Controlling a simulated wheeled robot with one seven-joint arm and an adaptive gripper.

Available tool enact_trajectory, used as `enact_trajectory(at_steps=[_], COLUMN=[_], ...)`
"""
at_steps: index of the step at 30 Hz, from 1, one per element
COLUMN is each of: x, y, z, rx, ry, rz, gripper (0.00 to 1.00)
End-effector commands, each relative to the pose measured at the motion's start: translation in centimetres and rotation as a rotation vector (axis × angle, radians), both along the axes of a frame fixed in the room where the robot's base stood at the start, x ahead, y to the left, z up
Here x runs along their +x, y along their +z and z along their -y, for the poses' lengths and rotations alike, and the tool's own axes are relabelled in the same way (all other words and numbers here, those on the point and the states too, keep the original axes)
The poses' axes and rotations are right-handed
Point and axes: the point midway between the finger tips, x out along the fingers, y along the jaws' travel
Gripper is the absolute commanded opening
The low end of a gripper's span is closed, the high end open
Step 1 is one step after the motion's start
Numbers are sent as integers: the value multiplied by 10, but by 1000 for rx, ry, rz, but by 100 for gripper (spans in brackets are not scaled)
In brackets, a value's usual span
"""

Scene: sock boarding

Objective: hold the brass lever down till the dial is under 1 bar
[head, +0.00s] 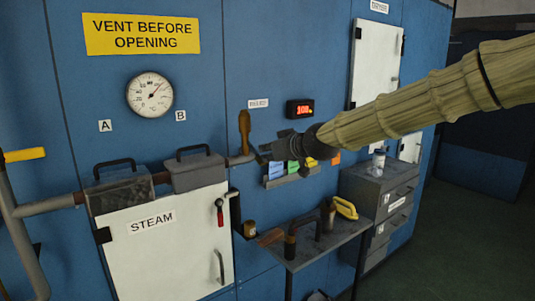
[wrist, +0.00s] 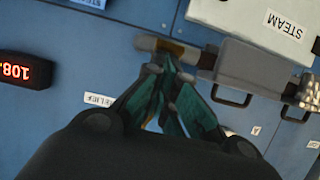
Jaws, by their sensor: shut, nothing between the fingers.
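The brass lever (head: 244,132) stands upright on the end of the pipe in the head view. My gripper (head: 264,152) comes in from the right, its fingertips just right of the lever's lower part; I cannot tell whether they touch it. In the wrist view my gripper (wrist: 165,85) has its fingers together and empty, in front of the brass fitting (wrist: 178,48); they hide most of the lever. The round white dial (head: 150,96) is on the blue wall at the left. Its dark needle points to the upper right; its figures are too small to read.
A red display (head: 301,109) and a small label (head: 258,103) are right of the lever. Grey boxes with black handles (head: 194,168) sit on the pipe above the white STEAM door (head: 165,240). A shelf with tools (head: 318,243) and a drawer cabinet (head: 378,190) stand below my arm.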

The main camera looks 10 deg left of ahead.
Motion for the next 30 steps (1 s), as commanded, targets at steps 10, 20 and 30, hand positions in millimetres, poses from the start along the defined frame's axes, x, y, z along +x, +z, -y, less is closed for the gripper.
enact_trajectory(at_steps=[10, 20, 30], x=[-1, -12, -47], y=[3, 38, 51], z=[1, 16, 52], rx=[-1, 1, 2], ry=[1, 2, 2], rz=[-2, 1, 2], gripper=[0, 0, 0])
